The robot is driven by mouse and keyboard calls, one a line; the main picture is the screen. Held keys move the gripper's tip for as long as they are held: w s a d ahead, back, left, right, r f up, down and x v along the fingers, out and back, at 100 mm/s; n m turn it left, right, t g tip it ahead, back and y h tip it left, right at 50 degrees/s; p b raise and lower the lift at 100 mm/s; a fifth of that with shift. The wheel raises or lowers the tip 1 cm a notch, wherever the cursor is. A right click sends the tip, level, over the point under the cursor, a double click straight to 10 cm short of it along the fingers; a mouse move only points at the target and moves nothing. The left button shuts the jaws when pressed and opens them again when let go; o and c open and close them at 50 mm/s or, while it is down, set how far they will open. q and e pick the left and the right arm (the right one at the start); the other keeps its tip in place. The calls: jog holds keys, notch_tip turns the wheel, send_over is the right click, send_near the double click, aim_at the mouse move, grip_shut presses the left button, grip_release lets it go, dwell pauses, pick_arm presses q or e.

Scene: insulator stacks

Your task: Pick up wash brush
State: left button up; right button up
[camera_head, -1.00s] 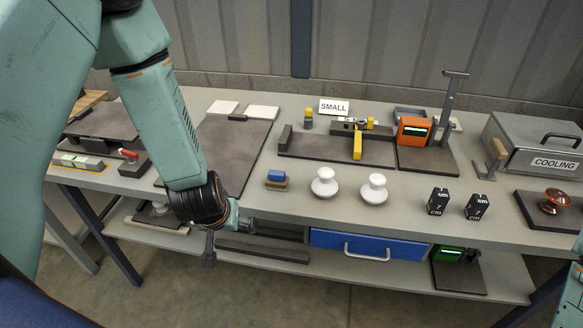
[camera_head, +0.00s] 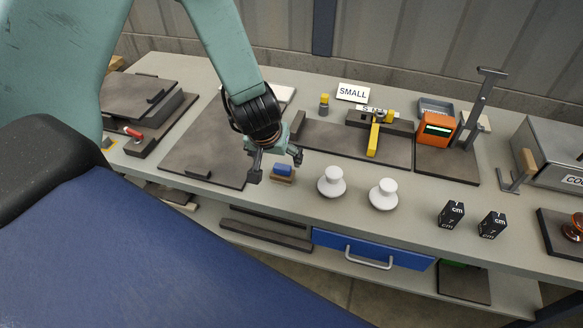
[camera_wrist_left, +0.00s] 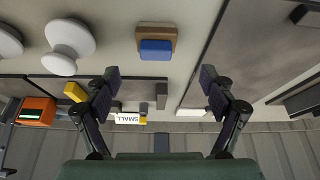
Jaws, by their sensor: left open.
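The wash brush appears to be the small block with a blue top and brown base (camera_head: 284,170), lying on the workbench (camera_head: 330,212) left of two white insulators. My left gripper (camera_head: 277,167) is open and empty, with its fingers reaching down just behind and beside the brush. In the left wrist view the brush (camera_wrist_left: 156,44) lies beyond the open fingertips (camera_wrist_left: 160,76), roughly centred between them and apart from both. My right gripper is not in view.
White insulators (camera_head: 331,182) (camera_head: 383,194) stand right of the brush, with black 7 cm blocks (camera_head: 452,215) farther right. A dark mat (camera_head: 205,150) lies left. Behind are a yellow-handled fixture (camera_head: 373,140) and a SMALL sign (camera_head: 353,92). A blue drawer (camera_head: 375,249) sits below.

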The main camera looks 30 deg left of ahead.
aim_at(282, 168)
pick_arm(q)
jog(key=shift+w+d+f+m, duration=0.2)
jog(key=shift+d+m, duration=0.1)
jog(key=shift+d, duration=0.2)
jog(key=shift+a+f, duration=0.1)
jog(key=shift+f, duration=0.25)
jog(key=f+b, duration=0.1)
jog(key=a+f, duration=0.1)
jog(key=shift+f+b, duration=0.3)
jog(key=shift+b, duration=0.1)
jog(key=f, duration=0.1)
jog(key=w+f+b, duration=0.1)
jog(key=w+f, duration=0.1)
jog(key=shift+w+d+f, duration=0.2)
jog(key=shift+w+f, duration=0.05)
jog(key=shift+f, duration=0.1)
jog(key=shift+s+a+r, duration=0.1)
jog(key=shift+s+a, duration=0.1)
jog(key=shift+a, duration=0.1)
jog(key=shift+c, duration=0.6)
jog(key=shift+w+d, duration=0.2)
jog(key=shift+d, duration=0.05)
jog(key=c, duration=0.5)
jog(key=shift+s+a, duration=0.2)
jog(key=c, duration=0.6)
jog(key=shift+w+d, duration=0.1)
jog(key=shift+c, duration=0.2)
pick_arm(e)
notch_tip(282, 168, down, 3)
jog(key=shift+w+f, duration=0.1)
